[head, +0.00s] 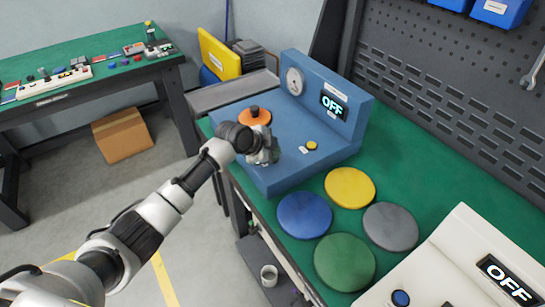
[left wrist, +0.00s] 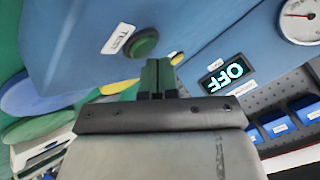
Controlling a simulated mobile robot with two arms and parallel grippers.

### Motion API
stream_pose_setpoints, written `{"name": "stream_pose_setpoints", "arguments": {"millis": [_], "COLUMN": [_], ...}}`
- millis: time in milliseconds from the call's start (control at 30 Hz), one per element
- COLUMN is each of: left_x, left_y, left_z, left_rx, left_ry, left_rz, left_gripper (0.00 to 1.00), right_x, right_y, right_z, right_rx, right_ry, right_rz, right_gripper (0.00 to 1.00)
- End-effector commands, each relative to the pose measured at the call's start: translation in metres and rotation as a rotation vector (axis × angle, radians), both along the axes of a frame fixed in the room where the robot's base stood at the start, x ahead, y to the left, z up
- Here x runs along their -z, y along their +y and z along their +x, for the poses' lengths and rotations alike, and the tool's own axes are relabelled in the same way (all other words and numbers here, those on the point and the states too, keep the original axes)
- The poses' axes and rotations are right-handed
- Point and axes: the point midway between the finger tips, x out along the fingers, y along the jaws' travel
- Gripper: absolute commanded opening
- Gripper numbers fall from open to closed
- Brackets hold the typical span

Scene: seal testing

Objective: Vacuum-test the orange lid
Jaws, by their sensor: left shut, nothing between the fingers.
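The orange lid (head: 255,117), with a dark knob on top, sits on the deck of the blue test machine (head: 335,152). The machine has a gauge (head: 294,81) and a display (head: 334,104) reading OFF. A yellow button (head: 312,146) is on its deck. My left gripper (head: 268,158) is over the deck, just in front of the orange lid, its fingers shut and empty. In the left wrist view a green button (left wrist: 144,43) labelled TEST is close to the shut fingertips (left wrist: 158,68); I cannot tell whether they touch. My right gripper is in neither view.
Blue (head: 304,215), yellow (head: 350,187), grey (head: 391,226) and green (head: 344,262) discs lie flat right of the machine. A cream machine (head: 455,270), also reading OFF, stands at lower right. A pegboard (head: 450,95) rises behind the green bench.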

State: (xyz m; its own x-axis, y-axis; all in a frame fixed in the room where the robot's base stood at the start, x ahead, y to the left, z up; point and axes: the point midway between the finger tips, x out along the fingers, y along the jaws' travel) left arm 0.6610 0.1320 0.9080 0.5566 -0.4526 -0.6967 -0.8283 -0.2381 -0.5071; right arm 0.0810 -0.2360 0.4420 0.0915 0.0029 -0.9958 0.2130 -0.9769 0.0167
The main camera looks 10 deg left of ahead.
Motion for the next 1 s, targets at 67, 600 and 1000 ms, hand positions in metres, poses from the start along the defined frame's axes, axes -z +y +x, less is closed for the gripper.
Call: {"name": "stream_pose_setpoints", "arguments": {"millis": [67, 600, 1000], "left_x": [0.0003, 0.0066, 0.0083], "left_y": [0.0001, 0.0002, 0.0002], "left_z": [0.0000, -0.0001, -0.0002], "left_rx": [0.000, 0.000, 0.000], "left_ry": [0.000, 0.001, 0.001], "left_rz": [0.000, 0.001, 0.001], "left_gripper": [0.00, 0.00, 0.00], "right_x": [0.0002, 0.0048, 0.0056], "right_y": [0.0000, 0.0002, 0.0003], "right_z": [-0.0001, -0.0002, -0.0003], "right_rx": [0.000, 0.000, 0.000], "right_ry": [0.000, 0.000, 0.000], "right_rz": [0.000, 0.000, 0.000], "right_gripper": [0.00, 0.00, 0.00]}}
